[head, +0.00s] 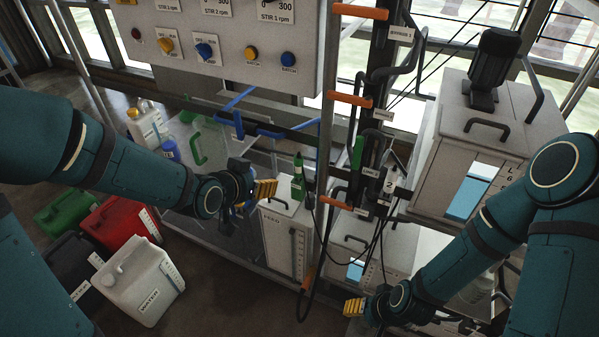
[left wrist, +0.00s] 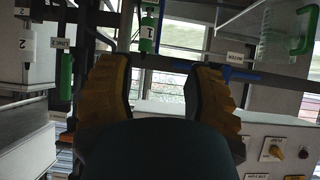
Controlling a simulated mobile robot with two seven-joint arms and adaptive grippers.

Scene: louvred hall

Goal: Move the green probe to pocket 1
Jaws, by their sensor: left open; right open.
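A slim green probe (head: 298,170) with a black tip stands upright above the white box left of the dark post. In the left wrist view, which looks upside down, a green piece (left wrist: 148,36) with a white tag "1" shows beyond the fingers, apparently the same probe. I cannot tell whether the tag is on a pocket. My left gripper (head: 266,190) is open and empty, just left of the probe and apart from it; its fingers (left wrist: 160,88) are spread in the wrist view. My right gripper (head: 354,306) is open and empty, low in front of the lower box.
A second green cylinder (head: 358,152) hangs on the post near a line tag. A white piece marked "2" (head: 389,183) is right of it. Black cables (head: 312,270) loop below. A knob panel (head: 225,45) hangs above my left arm. Canisters (head: 140,282) stand on the floor.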

